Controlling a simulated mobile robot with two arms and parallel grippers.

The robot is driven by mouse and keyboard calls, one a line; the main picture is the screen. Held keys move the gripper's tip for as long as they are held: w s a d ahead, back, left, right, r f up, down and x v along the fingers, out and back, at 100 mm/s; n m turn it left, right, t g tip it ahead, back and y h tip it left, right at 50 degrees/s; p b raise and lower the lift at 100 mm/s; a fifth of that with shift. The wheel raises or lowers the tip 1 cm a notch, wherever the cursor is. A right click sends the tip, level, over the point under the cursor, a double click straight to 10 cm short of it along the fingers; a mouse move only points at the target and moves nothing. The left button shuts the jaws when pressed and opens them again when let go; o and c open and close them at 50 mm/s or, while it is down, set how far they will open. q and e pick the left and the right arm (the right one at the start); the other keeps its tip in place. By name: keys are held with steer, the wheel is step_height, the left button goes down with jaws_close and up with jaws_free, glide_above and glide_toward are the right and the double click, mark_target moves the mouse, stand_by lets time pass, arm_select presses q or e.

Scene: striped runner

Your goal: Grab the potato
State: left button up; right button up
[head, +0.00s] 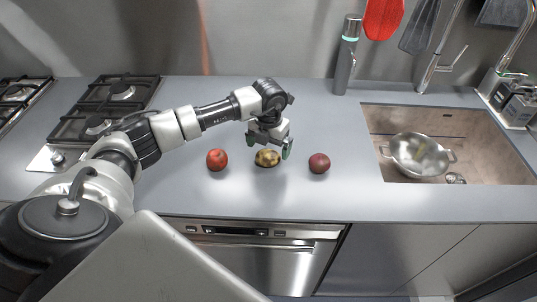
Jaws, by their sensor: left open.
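The potato (267,159) is yellow-brown with dark patches and lies on the grey counter between a red apple (217,160) and a dark red round fruit (319,163). My left gripper (270,150) points down right over the potato. Its fingers are open, one on the left and one on the right of the potato, and the gripper hides part of the potato's top. I cannot tell whether the fingers touch it. My right gripper is not in view.
A gas stove (104,119) is on the left. A sink (377,118) holding a metal colander (418,154) is on the right. A tall grey bottle (347,55) stands at the back wall. The counter's front edge runs close in front of the fruit.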

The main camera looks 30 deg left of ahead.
mark_target(268, 151)
arm_select(q)
steer(key=f, duration=0.2)
steer(key=f+p, duration=0.1)
steer(key=shift+s+d+f, duration=0.15)
steer(key=shift+s, duration=0.15)
steer(key=shift+f, duration=0.25)
steer(key=c, duration=1)
steer(key=shift+w+r, duration=0.1)
steer(key=shift+r, duration=0.05)
